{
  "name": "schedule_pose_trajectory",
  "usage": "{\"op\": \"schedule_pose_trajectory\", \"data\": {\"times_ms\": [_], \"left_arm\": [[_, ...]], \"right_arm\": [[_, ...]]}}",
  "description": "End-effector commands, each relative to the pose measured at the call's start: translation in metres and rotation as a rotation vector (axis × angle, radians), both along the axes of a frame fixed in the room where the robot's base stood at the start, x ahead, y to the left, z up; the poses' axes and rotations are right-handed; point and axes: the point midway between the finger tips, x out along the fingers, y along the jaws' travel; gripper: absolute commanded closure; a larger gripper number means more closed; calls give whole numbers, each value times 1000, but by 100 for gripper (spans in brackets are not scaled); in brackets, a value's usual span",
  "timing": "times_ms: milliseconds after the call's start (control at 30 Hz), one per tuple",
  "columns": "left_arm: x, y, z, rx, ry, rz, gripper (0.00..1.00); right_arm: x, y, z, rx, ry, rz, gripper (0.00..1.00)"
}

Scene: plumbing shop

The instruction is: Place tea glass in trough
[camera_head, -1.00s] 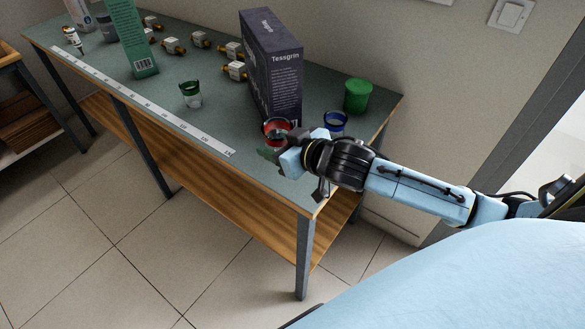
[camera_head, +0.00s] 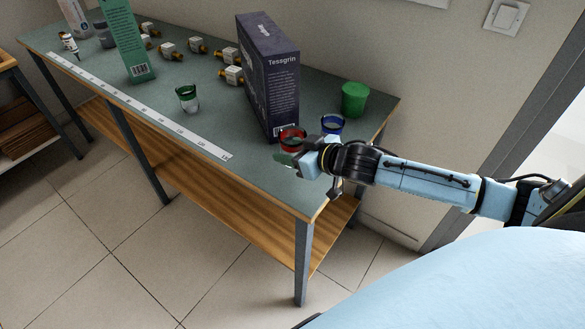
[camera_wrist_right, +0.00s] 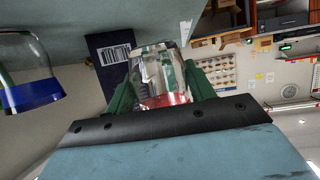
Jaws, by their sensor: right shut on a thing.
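A tea glass with a red band (camera_head: 292,138) is near the front right of the workbench, in front of the dark box. My right gripper (camera_head: 287,157) is shut on it. In the right wrist view the clear glass (camera_wrist_right: 158,72) sits between the green fingers of my right gripper (camera_wrist_right: 160,90), its red part toward the palm. I cannot tell how far it is above the bench top. A blue-banded glass (camera_head: 332,124) stands just right of it, and a green-banded glass (camera_head: 187,100) stands further left. I cannot make out a trough. My left gripper is out of view.
A tall dark Tessgrin box (camera_head: 270,80) stands close behind the held glass. A green cup (camera_head: 354,98) is near the bench's right end. Brass fittings (camera_head: 231,75) and a green box (camera_head: 128,45) stand further left. A ruler strip (camera_head: 140,105) runs along the front edge.

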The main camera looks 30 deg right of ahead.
Motion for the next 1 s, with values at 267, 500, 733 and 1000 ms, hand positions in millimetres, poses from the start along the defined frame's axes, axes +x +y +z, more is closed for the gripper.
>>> {"op": "schedule_pose_trajectory", "data": {"times_ms": [267, 500, 733, 1000], "left_arm": [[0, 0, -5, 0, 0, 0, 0], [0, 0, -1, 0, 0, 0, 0], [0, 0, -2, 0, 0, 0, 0], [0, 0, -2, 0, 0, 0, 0]], "right_arm": [[0, 1, -37, 3, 3, -2, 70], [0, 0, -51, -1, -1, 0, 70], [0, 0, -52, 0, 0, 0, 70], [0, 0, -54, 0, 0, 0, 24]]}}
